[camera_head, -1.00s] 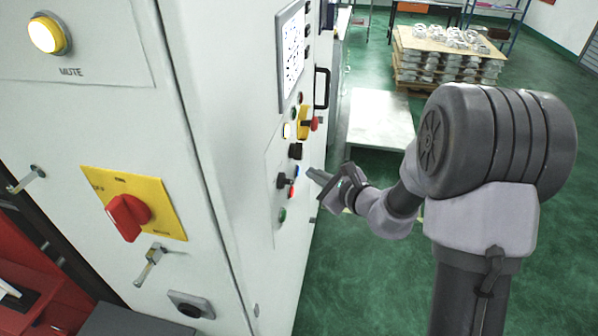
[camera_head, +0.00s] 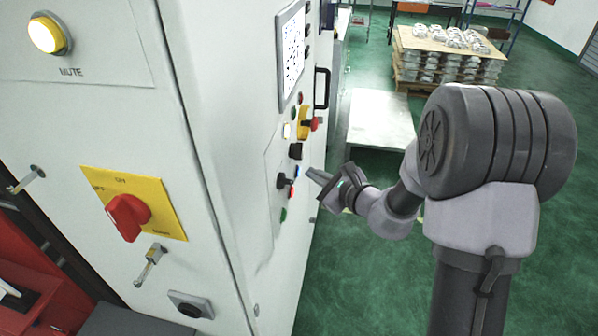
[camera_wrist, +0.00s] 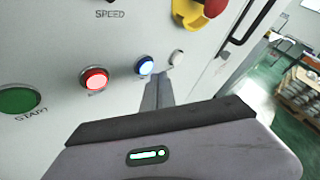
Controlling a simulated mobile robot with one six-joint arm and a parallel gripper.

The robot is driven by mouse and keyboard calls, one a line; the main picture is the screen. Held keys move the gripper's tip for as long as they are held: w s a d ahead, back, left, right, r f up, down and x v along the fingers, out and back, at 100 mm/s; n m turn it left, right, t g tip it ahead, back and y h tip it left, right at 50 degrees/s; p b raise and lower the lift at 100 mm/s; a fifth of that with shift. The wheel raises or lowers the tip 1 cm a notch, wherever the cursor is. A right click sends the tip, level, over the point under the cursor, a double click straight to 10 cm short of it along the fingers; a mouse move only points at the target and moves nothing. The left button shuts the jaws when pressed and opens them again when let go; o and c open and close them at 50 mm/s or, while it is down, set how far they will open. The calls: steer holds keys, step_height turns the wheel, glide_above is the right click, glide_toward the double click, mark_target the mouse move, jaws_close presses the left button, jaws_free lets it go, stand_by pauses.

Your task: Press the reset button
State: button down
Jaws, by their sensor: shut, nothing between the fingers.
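The control panel on the machine's side carries a row of buttons. In the wrist view these are a green START button (camera_wrist: 20,100), a lit red button (camera_wrist: 95,79), a lit blue button (camera_wrist: 145,66) and a pale button (camera_wrist: 177,57). No readable RESET label shows; text below the red and blue buttons is too small or hidden. My gripper (camera_head: 307,170) is shut and empty, its tip pointing at the panel close to the blue button (camera_head: 297,171). In the wrist view my gripper's fingers (camera_wrist: 158,90) end just below the blue and pale buttons. I cannot tell whether they touch the panel.
A red emergency knob on yellow (camera_head: 315,124) sits above the buttons, with a black door handle (camera_head: 321,88) beyond. A pale table (camera_head: 380,122) and a pallet of castings (camera_head: 440,72) stand behind. Green floor is open right.

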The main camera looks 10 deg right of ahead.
steer(key=shift+a, duration=0.15)
steer(key=shift+w+a, duration=0.15)
steer(key=shift+a, duration=0.1)
steer(key=shift+w+a+b, duration=0.1)
steer(key=shift+a+b, duration=0.3)
steer(key=shift+a, duration=0.05)
stand_by(0.6)
steer(key=shift+d, duration=0.1)
steer(key=shift+s+d, duration=0.25)
steer(key=shift+d, duration=0.45)
steer(key=d, duration=0.1)
steer(key=s+d, duration=0.1)
steer(key=d, duration=0.2)
steer(key=shift+s+d+b, duration=0.25)
steer(key=shift+d+b, duration=0.15)
stand_by(0.7)
